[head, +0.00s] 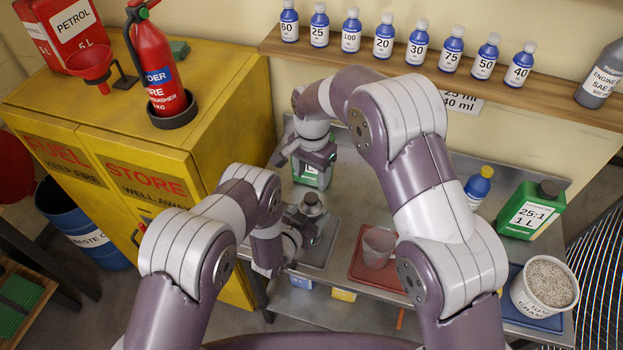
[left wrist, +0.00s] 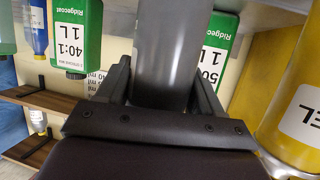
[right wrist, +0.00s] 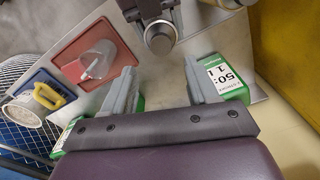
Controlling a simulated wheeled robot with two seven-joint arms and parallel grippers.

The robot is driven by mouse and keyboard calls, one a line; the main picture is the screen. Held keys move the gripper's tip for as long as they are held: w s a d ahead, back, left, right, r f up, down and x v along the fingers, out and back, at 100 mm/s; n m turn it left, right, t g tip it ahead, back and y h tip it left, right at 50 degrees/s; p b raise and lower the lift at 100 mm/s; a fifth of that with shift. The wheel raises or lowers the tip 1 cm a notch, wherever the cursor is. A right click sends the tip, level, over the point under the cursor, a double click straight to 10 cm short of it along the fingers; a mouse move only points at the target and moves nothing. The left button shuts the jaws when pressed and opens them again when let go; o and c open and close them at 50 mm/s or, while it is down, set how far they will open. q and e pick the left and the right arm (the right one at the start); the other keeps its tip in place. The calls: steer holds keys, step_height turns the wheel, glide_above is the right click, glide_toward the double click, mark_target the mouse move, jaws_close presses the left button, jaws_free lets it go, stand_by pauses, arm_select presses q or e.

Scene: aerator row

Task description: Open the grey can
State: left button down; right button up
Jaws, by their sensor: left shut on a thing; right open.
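The grey can (head: 304,220) stands on a grey tray (head: 325,250) on the metal bench, left of centre in the head view. Its round metal cap (head: 311,202) is on top and also shows in the right wrist view (right wrist: 160,37). My left gripper (head: 294,236) is shut on the can's side. The can's dark cylinder (left wrist: 168,50) fills the space between its fingers in the left wrist view. My right gripper (head: 308,160) is open and empty, behind and above the can, in front of a green bottle (head: 308,178). Its spread fingers (right wrist: 160,90) show in the right wrist view.
A clear cup (head: 379,246) stands on a red tray (head: 364,272) right of the can. A blue bottle (head: 478,187), a green 25:1 bottle (head: 531,209) and a white bucket (head: 545,290) stand farther right. A yellow cabinet (head: 215,100) flanks the bench on the left.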

mark_target(311, 198)
steer(key=m, duration=0.8)
steer(key=shift+f, duration=0.1)
steer(key=m, duration=1)
steer(key=shift+f+m, duration=0.25)
steer(key=shift+m, duration=0.05)
step_height(311, 198, down, 8)
steer(key=shift+a+r, duration=0.1)
steer(key=shift+r, duration=0.1)
